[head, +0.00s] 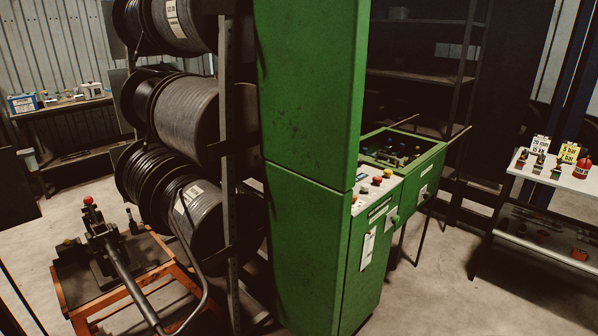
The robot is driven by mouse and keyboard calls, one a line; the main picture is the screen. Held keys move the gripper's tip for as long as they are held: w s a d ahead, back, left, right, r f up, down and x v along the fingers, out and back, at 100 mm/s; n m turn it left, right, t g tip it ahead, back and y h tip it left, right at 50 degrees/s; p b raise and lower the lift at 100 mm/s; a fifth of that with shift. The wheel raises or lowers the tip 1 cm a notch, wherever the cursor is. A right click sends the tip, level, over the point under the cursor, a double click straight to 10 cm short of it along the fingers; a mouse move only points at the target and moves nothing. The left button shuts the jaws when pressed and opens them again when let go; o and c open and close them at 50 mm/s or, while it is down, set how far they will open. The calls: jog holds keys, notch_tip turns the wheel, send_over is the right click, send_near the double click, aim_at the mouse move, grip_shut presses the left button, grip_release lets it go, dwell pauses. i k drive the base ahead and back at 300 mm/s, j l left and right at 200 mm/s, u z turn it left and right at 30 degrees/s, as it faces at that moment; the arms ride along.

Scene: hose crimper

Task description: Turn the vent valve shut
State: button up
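I cannot make out a part that is clearly the vent valve. A tall green machine cabinet (308,90) stands in the middle. On its right side is a lower control box with a light panel (372,192) of red and dark buttons, and a small green knob (396,221) sits on its front face. Behind it is an open green tray (433,158) with small dark and blue parts inside. The machine's far left side is hidden behind the cabinet. My gripper is not in view.
Hose reels (187,120) fill a rack left of the cabinet. A bench tool with a long handle (131,290) and red knob stands on an orange-framed table (70,285) at front left. A white-topped table (560,178) with tags stands right. Floor (430,290) between is clear.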

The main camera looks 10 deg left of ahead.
aim_at(376, 181)
jog(key=i+l+u, duration=0.2)
jog(key=l, duration=0.15)
jog(key=i+l+u, duration=0.2)
jog(key=l, duration=0.15)
jog(key=i+l+u, duration=0.2)
jog(key=l, duration=0.2)
jog(key=l+u, duration=0.15)
jog(key=l, duration=0.25)
jog(key=i+l, duration=0.2)
jog(key=i, duration=0.4)
jog(key=i+l+z, duration=0.1)
jog(key=i, duration=0.5)
jog(key=l, duration=0.1)
